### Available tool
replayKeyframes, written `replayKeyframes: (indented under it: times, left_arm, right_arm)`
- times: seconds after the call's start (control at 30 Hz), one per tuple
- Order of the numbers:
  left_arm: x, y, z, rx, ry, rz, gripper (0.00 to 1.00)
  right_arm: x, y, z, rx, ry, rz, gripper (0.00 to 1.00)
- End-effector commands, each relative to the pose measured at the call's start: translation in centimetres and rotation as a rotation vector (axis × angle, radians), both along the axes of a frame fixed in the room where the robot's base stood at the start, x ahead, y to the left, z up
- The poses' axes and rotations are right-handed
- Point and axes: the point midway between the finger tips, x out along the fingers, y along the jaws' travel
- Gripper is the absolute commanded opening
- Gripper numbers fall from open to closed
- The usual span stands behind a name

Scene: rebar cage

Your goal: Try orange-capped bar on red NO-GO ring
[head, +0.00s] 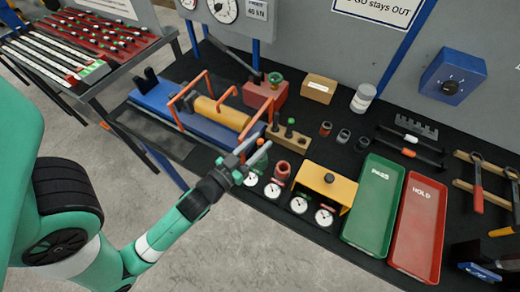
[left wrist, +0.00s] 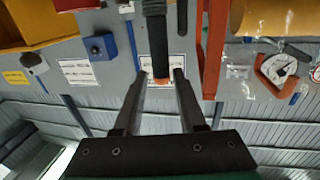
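My left gripper (head: 262,152) is open above the front of the black bench, just short of a wooden block (head: 290,139) with dark upright pegs. In the left wrist view its two fingers (left wrist: 160,80) stand apart. A dark bar with an orange cap (left wrist: 161,82) shows between the fingertips, with a gap on each side; I see no grip on it. In the head view another dark bar with an orange band (head: 408,152) lies at the right. My right gripper is not in view.
Dial gauges (head: 299,205) and a yellow box (head: 326,185) stand along the front edge. A green PASS tray (head: 373,205) and red HOLD tray (head: 417,228) lie to the right. An orange-framed blue fixture with a yellow cylinder (head: 222,112) is behind left.

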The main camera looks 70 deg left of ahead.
Motion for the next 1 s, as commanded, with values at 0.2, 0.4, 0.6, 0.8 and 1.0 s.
replayKeyframes:
  times: [0.2, 0.4, 0.6, 0.8, 1.0]
  left_arm:
    - [3.0, 2.1, -0.3, 0.0, -0.002, 0.002, 0.4]
    - [3.6, 2.4, -0.5, 0.0, 0.0, 0.001, 0.4]
    - [3.5, 2.4, -0.5, 0.0, 0.0, 0.001, 0.18]
    - [3.5, 2.4, -0.5, 0.0, 0.0, 0.001, 0.0]
    - [3.5, 2.4, -0.5, 0.0, 0.0, 0.001, 0.0]
  right_arm:
    - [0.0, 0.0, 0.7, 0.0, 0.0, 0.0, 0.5]
    - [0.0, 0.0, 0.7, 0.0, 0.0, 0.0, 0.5]
    - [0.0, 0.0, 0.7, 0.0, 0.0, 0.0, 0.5]
    - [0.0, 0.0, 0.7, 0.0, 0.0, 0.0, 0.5]
    - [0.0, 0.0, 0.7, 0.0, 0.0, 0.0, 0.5]
